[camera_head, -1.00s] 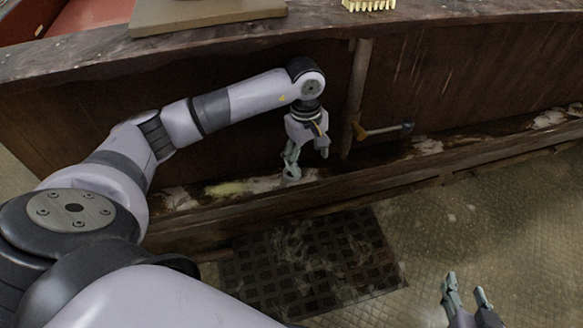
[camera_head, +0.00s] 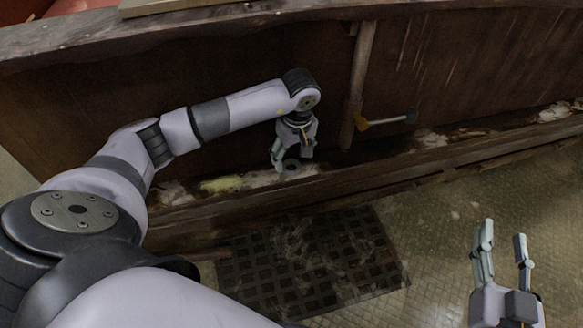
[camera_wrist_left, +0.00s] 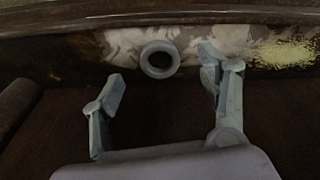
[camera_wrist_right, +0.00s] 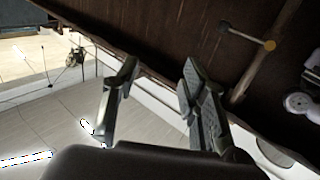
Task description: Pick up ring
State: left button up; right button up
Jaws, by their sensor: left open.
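A small grey ring (camera_head: 291,170) lies on the ledge at the foot of the dark wooden panel. It also shows in the left wrist view (camera_wrist_left: 146,63), with a dark hole in its middle. My left gripper (camera_head: 291,156) is open and reaches down close to the ring. In the left wrist view the ring appears between its two fingertips, beyond them and clear of both. My right gripper (camera_head: 503,230) is open and empty over the tiled floor, well to the right of the ring.
The ledge (camera_head: 370,172) carries whitish and yellowish debris. A dark grate (camera_head: 310,265) lies on the floor. The counter's edge (camera_head: 230,22) runs above.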

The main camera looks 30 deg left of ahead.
aim_at(291, 169)
pick_arm(q)
jog(key=f, duration=0.1)
jog(key=f+b, duration=0.1)
jog(key=a+f, duration=0.1)
jog(key=f, duration=0.1)
jog(key=shift+w, duration=0.4)
jog(key=shift+f+b, duration=0.3)
pick_arm(e)
notch_tip(291, 169, up, 8)
jog(key=s+t+y, duration=0.1)
jog(key=t+y, duration=0.1)
jog(key=t, duration=0.2)
jog(key=shift+s+a+f, duration=0.2)
jog(key=shift+a+f, duration=0.05)
jog(key=shift+a, duration=0.15)
pick_arm(q)
jog(key=shift+c, duration=0.2)
jog(key=c, duration=1.2)
